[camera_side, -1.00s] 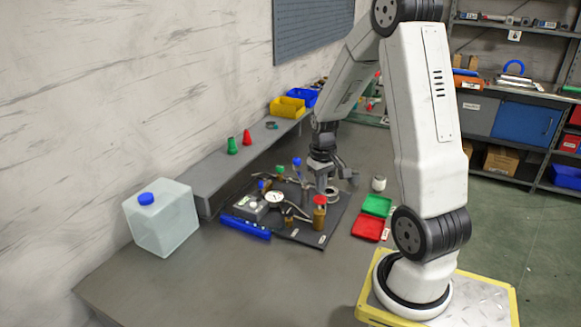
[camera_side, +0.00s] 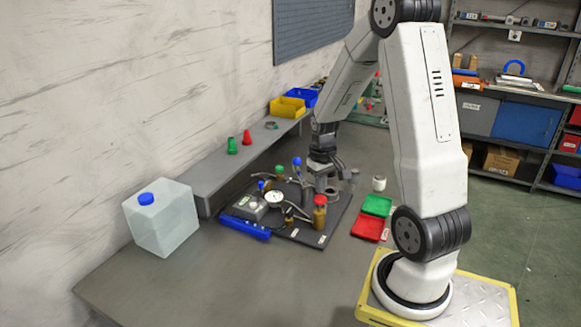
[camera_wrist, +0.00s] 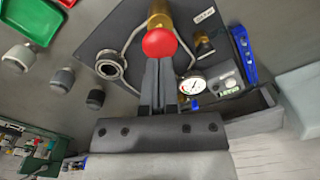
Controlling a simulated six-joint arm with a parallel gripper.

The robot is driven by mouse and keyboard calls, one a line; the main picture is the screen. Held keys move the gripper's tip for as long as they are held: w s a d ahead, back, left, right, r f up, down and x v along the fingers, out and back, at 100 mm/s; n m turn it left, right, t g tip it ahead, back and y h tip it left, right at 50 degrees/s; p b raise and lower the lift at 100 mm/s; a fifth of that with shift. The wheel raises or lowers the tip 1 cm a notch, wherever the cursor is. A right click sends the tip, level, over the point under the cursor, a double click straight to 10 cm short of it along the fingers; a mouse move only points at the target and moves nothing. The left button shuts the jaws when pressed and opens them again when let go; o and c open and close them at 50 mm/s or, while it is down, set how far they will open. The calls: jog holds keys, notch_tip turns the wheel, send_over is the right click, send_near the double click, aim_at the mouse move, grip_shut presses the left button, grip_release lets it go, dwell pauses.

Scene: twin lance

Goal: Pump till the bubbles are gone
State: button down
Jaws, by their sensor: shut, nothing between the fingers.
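A dark plate (camera_side: 305,236) on the bench carries the rig. It holds a round white gauge (camera_side: 274,198), a grey box with a small display (camera_side: 248,206) and a brass cylinder with a red knob (camera_side: 320,200). In the wrist view the red knob (camera_wrist: 160,43) lies just beyond the tips of my gripper (camera_wrist: 158,62). I cannot tell whether they touch. My gripper is shut and empty, over the plate's far side in the side view (camera_side: 325,178). The gauge (camera_wrist: 193,84) and a metal ring (camera_wrist: 109,66) flank the fingers. No bubbles can be made out.
A blue bar (camera_side: 245,228) lies at the plate's left edge. A clear jug with blue cap (camera_side: 163,222) stands further left. Green (camera_side: 377,205) and red (camera_side: 368,228) trays lie to the right. Grey caps (camera_wrist: 62,80) stand near the plate. The front bench is clear.

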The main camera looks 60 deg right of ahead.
aim_at(320, 197)
jog(key=shift+f, duration=0.25)
jog(key=shift+f, duration=0.4)
jog(key=shift+f, duration=0.35)
jog(key=shift+f, duration=1.15)
jog(key=shift+r, duration=2.3)
